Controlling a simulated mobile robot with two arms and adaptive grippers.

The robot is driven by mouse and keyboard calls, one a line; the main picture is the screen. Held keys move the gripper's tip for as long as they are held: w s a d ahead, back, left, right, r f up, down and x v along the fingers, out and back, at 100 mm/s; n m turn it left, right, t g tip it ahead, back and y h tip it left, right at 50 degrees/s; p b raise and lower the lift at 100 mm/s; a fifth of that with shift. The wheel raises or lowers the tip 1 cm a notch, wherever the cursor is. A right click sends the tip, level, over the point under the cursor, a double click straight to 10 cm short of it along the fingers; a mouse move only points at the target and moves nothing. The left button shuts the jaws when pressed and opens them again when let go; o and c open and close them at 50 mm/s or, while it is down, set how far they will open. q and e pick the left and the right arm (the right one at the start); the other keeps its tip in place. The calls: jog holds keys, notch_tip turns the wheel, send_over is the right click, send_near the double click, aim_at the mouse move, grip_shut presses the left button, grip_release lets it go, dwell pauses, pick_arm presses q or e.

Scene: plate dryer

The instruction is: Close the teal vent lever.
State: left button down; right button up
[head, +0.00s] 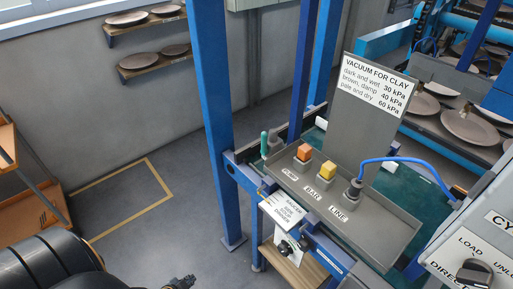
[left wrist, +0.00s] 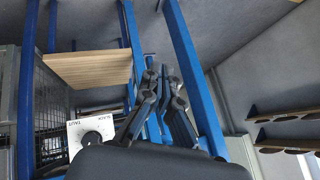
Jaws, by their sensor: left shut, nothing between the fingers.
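The teal vent lever (head: 264,143) stands upright at the left end of the grey tray-like panel in the head view, beside the PUMP label. My left gripper (head: 180,283) is only partly seen at the bottom edge of the head view, well below and left of the lever and apart from it. In the left wrist view my left gripper (left wrist: 166,76) has its fingers together with nothing between them. The lever is not seen in the left wrist view. My right gripper is in neither view.
The grey panel (head: 400,229) carries an orange block (head: 304,152), a yellow block (head: 327,168) and a blue hose (head: 408,160). A blue post (head: 211,110) rises left of the lever. A control box (head: 480,240) stands at right. The floor at left is open.

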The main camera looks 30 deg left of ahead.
pick_arm(q)
jog(key=w+a+r+m+t+h, duration=0.1)
jog(key=w+a+r+m+t, duration=0.1)
jog(key=w+r, duration=0.45)
jog(key=w+a+r+m+t+h, duration=0.1)
jog(key=w+r+m+t, duration=0.15)
jog(key=r, duration=0.75)
jog(key=w+a+r+m+t+h, duration=0.1)
jog(key=w+a+r+m+t, duration=0.15)
jog(key=w+r, duration=0.4)
jog(key=d+r+m+t+h, duration=0.1)
jog(key=d+r+m+h, duration=0.15)
jog(key=r, duration=0.55)
jog(key=d+r+m+h, duration=0.2)
jog(key=d+r+m, duration=0.15)
jog(key=r, duration=0.45)
jog(key=m+g+h, duration=0.2)
jog(key=m+h, duration=0.4)
jog(key=m, duration=0.2)
send_near(264, 143)
jog(key=s+d, duration=0.2)
jog(key=s, duration=0.4)
jog(key=w+d+p, duration=0.3)
jog(key=w+d, duration=0.1)
jog(key=w, duration=0.6)
jog(key=shift+w+r+p, duration=0.25)
jog(key=shift+p, duration=0.1)
